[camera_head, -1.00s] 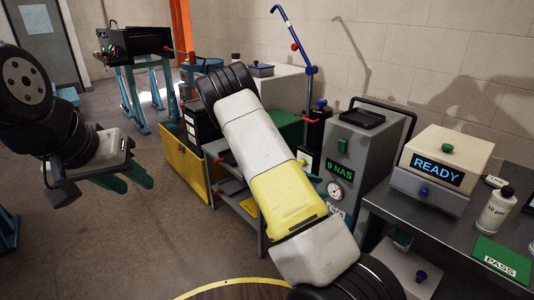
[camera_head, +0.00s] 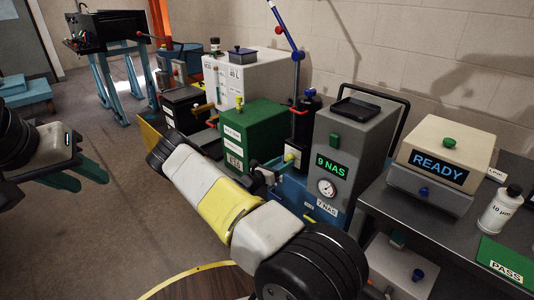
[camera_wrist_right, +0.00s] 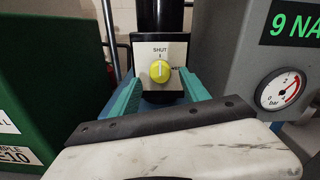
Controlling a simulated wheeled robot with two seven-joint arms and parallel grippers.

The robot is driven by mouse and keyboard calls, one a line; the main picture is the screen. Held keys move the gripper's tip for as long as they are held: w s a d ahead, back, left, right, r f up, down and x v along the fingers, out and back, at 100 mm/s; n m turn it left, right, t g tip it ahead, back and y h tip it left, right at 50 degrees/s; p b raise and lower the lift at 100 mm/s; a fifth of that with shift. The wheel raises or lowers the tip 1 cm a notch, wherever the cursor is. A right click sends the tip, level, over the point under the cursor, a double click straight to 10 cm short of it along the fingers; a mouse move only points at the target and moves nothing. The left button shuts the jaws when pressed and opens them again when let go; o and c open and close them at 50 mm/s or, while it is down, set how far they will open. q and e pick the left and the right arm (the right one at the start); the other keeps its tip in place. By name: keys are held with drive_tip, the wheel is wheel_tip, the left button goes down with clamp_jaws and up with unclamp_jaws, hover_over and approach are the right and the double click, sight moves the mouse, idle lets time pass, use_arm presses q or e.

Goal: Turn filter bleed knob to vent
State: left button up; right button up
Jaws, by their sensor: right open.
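The yellow filter bleed knob (camera_wrist_right: 159,70) sits on a pale plate (camera_wrist_right: 150,50) marked SHUT at the top. Its pointer mark is upward, toward SHUT; a label to its right is partly covered by a finger. In the head view the knob (camera_head: 289,158) is small, on the dark filter column (camera_head: 305,118). My right gripper (camera_wrist_right: 160,84) is open, its teal fingers on either side of the knob and lower in the picture; I cannot tell whether they touch it. It also shows in the head view (camera_head: 268,167). My left gripper (camera_head: 80,176) is open and empty over the floor.
A green box (camera_head: 262,125) stands left of the column, and a grey unit (camera_head: 345,150) reading 9 NAS with a gauge stands close on the right. A bench (camera_head: 385,200) with a READY device (camera_head: 440,160) and a bottle (camera_head: 500,208) is further right.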

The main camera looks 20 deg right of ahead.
drive_tip(key=shift+x, duration=0.8)
clamp_jaws()
